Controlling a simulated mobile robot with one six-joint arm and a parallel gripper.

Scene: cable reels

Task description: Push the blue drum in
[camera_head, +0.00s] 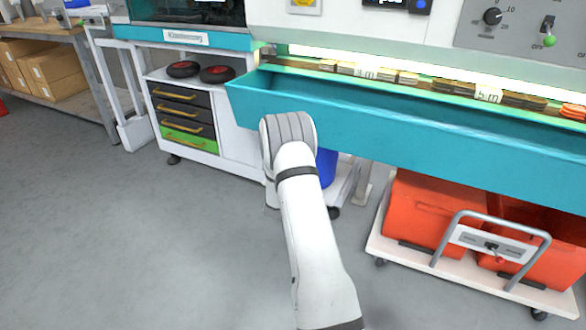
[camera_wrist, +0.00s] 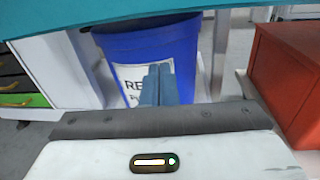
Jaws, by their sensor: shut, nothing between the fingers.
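The blue drum (camera_wrist: 188,47) stands below the teal trough in the wrist view, with a white label on its front. In the head view only a strip of the drum (camera_head: 326,168) shows to the right of my arm; the rest is hidden behind the arm. My gripper (camera_wrist: 158,72) is shut and empty, its fingers pointing at the drum's front and overlapping its label. I cannot tell whether the fingertips touch the drum. In the head view the gripper is hidden behind my wrist.
The teal trough (camera_head: 400,135) overhangs the drum. A white drawer cabinet (camera_head: 236,133) stands to the left. Orange-red bins (camera_head: 425,208) sit on a white cart (camera_head: 405,252) to the right; a red bin (camera_wrist: 290,75) is close in the wrist view. The grey floor (camera_head: 150,240) is clear at front left.

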